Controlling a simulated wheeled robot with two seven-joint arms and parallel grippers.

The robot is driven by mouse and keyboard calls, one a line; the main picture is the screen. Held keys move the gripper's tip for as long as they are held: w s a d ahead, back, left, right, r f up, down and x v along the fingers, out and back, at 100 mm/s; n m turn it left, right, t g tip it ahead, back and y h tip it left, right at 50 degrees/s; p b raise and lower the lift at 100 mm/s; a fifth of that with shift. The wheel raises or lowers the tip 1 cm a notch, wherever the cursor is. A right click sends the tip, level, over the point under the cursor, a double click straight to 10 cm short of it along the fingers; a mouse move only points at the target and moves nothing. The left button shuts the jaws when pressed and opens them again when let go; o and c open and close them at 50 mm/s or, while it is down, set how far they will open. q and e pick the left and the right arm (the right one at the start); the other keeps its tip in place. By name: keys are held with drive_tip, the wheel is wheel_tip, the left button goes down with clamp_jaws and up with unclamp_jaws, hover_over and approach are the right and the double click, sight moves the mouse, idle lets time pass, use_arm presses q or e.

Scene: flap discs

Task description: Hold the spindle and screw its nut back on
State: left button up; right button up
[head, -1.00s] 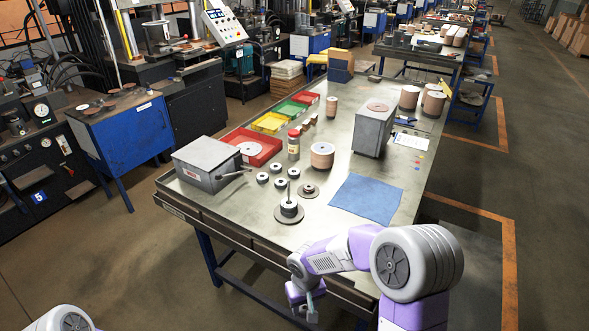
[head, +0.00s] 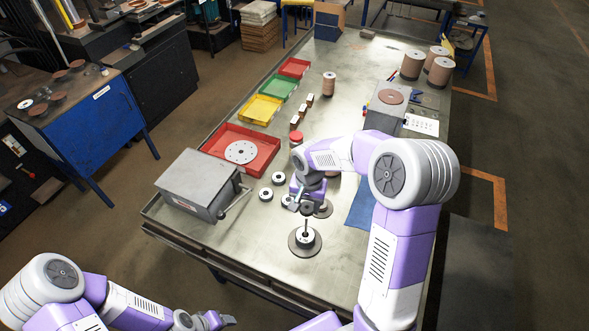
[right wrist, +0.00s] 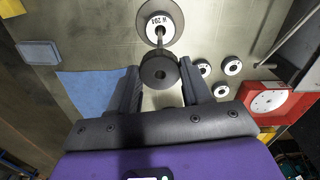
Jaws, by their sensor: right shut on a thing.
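The spindle (head: 305,238) stands upright on the bench, with a wide dark base, a white-topped disc and a thin rod. In the right wrist view, its white lettered top (right wrist: 160,20) shows beyond the fingers. My right gripper (head: 303,207) is shut on a dark round nut (right wrist: 159,71) with a centre hole, held between the fingertips. In the head view the nut is just behind and above the rod's top; whether they touch I cannot tell. My left gripper (head: 222,319) is low at the bottom left, away from the spindle; its opening is unclear.
A grey box with a lever (head: 198,183) stands left of the spindle. Several small white-topped discs (head: 266,194) and a dark flange (head: 323,208) lie nearby. A red tray (head: 217,149) is farther back; a blue cloth (head: 360,210) lies right. Bench room in front is clear.

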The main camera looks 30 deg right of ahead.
sight(307, 211)
drive_tip(key=shift+w+d+r, duration=0.15)
drive_tip(key=shift+w+r, duration=0.15)
drive_tip(key=shift+s+f+b, duration=0.2)
drive_tip(key=shift+f+b, duration=0.15)
drive_tip(key=shift+f, duration=0.15)
drive_tip(key=shift+s+f+b, duration=0.15)
drive_tip(key=shift+f+b, duration=0.2)
drive_tip(key=shift+f, duration=0.1)
use_arm(q)
drive_tip(key=shift+w+f+b, duration=0.1)
drive_tip(key=shift+f+b, duration=0.8)
drive_tip(key=shift+f, duration=0.45)
use_arm(e)
drive_tip(key=shift+w+f, duration=0.15)
drive_tip(key=shift+f, duration=1.25)
use_arm(q)
drive_tip(key=shift+f+b, duration=1.15)
use_arm(e)
drive_tip(key=shift+f, duration=1.25)
drive_tip(key=o, duration=1.1)
use_arm(q)
drive_tip(key=shift+r, duration=0.1)
use_arm(e)
wheel_tip(307, 211, up, 8)
drive_tip(key=shift+f, duration=0.15)
